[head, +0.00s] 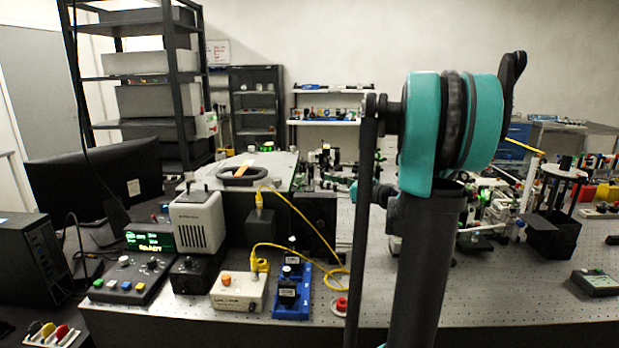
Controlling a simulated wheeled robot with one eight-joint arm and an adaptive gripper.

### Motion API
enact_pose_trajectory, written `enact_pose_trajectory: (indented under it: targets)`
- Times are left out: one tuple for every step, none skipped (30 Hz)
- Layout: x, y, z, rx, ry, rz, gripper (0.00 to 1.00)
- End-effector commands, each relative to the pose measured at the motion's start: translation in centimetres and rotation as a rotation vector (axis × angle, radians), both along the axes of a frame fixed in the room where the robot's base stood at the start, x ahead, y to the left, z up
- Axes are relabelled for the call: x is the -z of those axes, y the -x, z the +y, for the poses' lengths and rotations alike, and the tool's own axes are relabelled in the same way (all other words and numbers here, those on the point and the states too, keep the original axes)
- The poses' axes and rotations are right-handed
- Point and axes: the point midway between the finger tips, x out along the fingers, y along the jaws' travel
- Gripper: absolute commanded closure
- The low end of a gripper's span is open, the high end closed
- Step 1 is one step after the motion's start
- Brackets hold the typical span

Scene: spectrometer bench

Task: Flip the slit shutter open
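I cannot make out a slit shutter for certain. A beige boxy instrument (199,222) with a vented front stands on a dark base on the left part of the bench. A control box (127,278) with coloured buttons sits to its left, below a green lit display (149,239). A small white box (240,290) with an orange knob and a yellow cable stands to the right, beside a blue mount (291,300) holding dark blocks. My arm rises through the middle of the view and hides part of the bench. My gripper cannot be made out.
The perforated bench top (480,294) is mostly bare at front right. A black open box (551,235) and optics stand farther back. A yellow cable (306,222) loops across the left part. A monitor (97,180) and a tall shelf (130,77) stand at left.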

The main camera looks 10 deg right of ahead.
Motion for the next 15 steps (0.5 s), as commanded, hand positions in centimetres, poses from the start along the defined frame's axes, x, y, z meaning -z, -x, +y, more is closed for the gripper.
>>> enact_pose_trajectory:
  targets:
    - [0.0, -0.7, 0.9, -0.004, 0.000, 0.000, 0.69]
    - [0.0, -1.1, 1.3, -0.005, 0.000, 0.000, 0.69]
    - [0.0, -1.7, 1.8, -0.004, 0.000, 0.000, 0.69]
    - [0.0, -2.1, 2.2, -0.004, 0.000, 0.000, 0.69]
    - [0.0, -2.5, 2.6, -0.005, 0.000, 0.000, 0.69]
    - [0.0, -2.9, 3.0, -0.003, 0.000, 0.000, 0.69]
    - [0.0, -3.2, 3.4, -0.004, 0.000, 0.000, 0.69]
    - [0.0, -3.5, 3.7, -0.004, 0.000, 0.000, 0.69]
    - [0.0, -3.9, 4.0, -0.002, 0.000, 0.000, 0.69]
    - [0.0, -4.2, 4.2, -0.002, 0.000, 0.000, 0.69]
    - [0.0, -4.4, 4.5, -0.003, 0.000, 0.000, 0.69]
    - [0.0, -4.6, 4.7, -0.002, 0.000, 0.000, 0.69]
    - [0.0, -4.8, 4.8, -0.002, 0.000, 0.000, 0.69]
    - [0.0, -4.9, 4.9, -0.001, 0.000, 0.000, 0.69]
    - [0.0, -5.0, 5.1, 0.000, 0.000, 0.000, 0.69]
